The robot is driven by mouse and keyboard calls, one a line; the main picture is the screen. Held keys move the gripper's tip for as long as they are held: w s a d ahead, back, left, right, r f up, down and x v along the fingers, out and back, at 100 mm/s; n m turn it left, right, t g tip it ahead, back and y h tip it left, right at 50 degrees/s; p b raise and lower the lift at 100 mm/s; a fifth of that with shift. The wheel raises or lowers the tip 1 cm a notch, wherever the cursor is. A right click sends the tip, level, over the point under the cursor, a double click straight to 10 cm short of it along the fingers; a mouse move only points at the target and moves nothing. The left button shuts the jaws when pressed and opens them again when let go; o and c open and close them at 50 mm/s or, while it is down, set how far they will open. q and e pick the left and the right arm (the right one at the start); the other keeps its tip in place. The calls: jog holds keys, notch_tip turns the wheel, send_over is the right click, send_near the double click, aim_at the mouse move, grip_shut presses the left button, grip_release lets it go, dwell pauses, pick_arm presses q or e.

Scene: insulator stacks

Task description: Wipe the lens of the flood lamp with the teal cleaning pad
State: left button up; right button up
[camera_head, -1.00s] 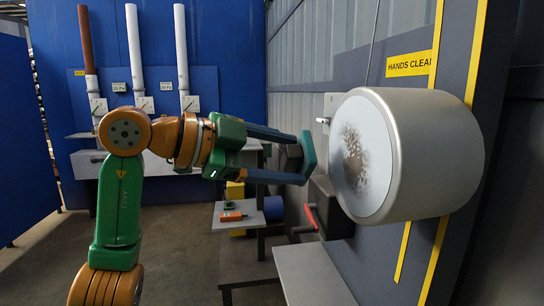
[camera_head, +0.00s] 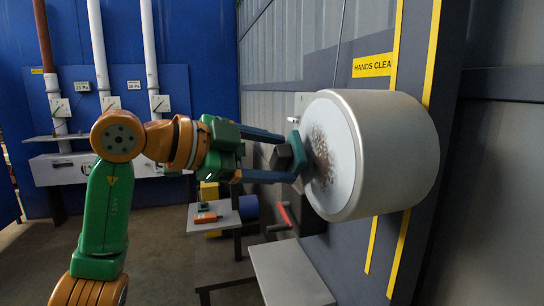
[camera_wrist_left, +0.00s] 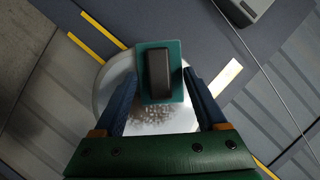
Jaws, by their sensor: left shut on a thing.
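The flood lamp (camera_head: 400,150) is a big silver drum on the wall panel at the right of the head view. Its pale round lens (camera_head: 335,185) faces left and bears a dark speckled smudge, which also shows in the left wrist view (camera_wrist_left: 155,115). My left gripper (camera_head: 290,157) is shut on the black handle of the teal cleaning pad (camera_head: 298,150). The pad is upright at the lens's left side, over or very near the smudge; I cannot tell if it touches. In the left wrist view the pad (camera_wrist_left: 145,93) covers part of the lens. My right gripper is not in view.
A grey shelf (camera_head: 290,272) stands below the lamp. A red lever (camera_head: 285,214) is on the wall beside it. A small table (camera_head: 222,210) holds an orange device (camera_head: 205,217). White and brown pipes stand at the blue back wall. The floor at centre is open.

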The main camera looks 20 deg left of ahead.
pick_arm(q)
jog(key=shift+w+d, duration=0.4)
jog(key=shift+d, duration=0.2)
